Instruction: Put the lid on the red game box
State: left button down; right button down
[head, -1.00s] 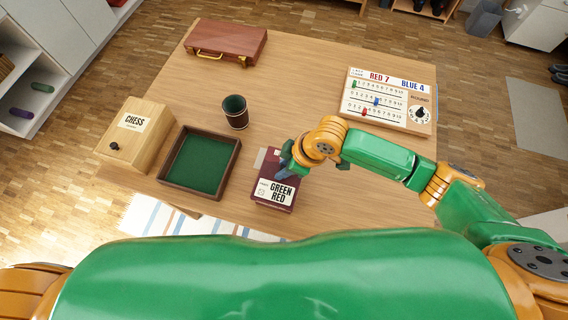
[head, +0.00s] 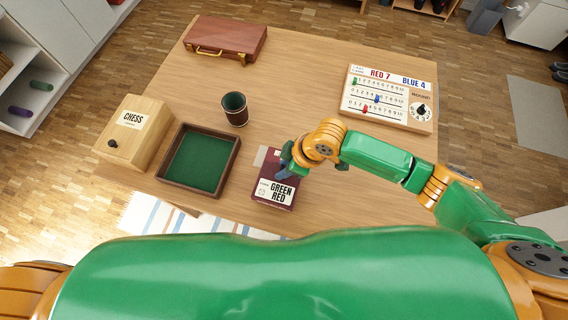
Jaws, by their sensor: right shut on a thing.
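The red game box (head: 264,192) is dark maroon and stands near the table's front edge. A white label reading GREEN RED lies on its top face. My right gripper (head: 283,173) reaches down over the back part of the box and is shut on the lid. The lid's edges cannot be told apart from the box in this view, so whether it sits fully down is unclear. The fingers and wrist hide part of the top. My left gripper is not in view.
A green-lined wooden tray (head: 163,181) stands left of the box, with a CHESS box (head: 146,148) beyond it. A dark cup (head: 235,114), a brown case (head: 225,38) and a scoreboard (head: 388,98) stand farther back. The table's middle (head: 290,90) is clear.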

jog(key=c, duration=0.5)
grip_release()
jog(key=v, duration=0.7)
jog(key=shift+r, duration=0.1)
